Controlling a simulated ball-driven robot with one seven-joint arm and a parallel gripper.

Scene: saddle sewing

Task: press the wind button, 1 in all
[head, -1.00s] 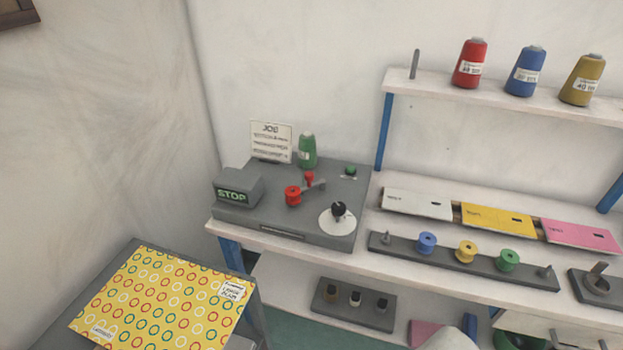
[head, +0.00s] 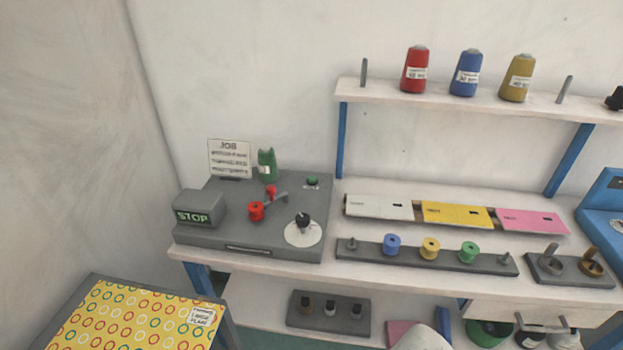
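The grey winding machine (head: 215,240) stands at the left end of the bench. A small green button (head: 312,181) sits on its top at the back right; I cannot read a label on it. A box at its left reads STOP (head: 193,216) in green letters. A red bobbin (head: 256,211) sits near a grey lever with a red part (head: 271,192) behind it. A black knob (head: 303,220) stands over a white dial (head: 304,237) at the front right. My gripper is not in view.
A job card (head: 229,158) stands behind the machine. To the right lie white, yellow and pink panels (head: 456,215) and a rack (head: 365,253) with blue, yellow and green bobbins. A shelf (head: 390,96) above holds thread cones. A patterned cloth (head: 125,325) lies at lower left.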

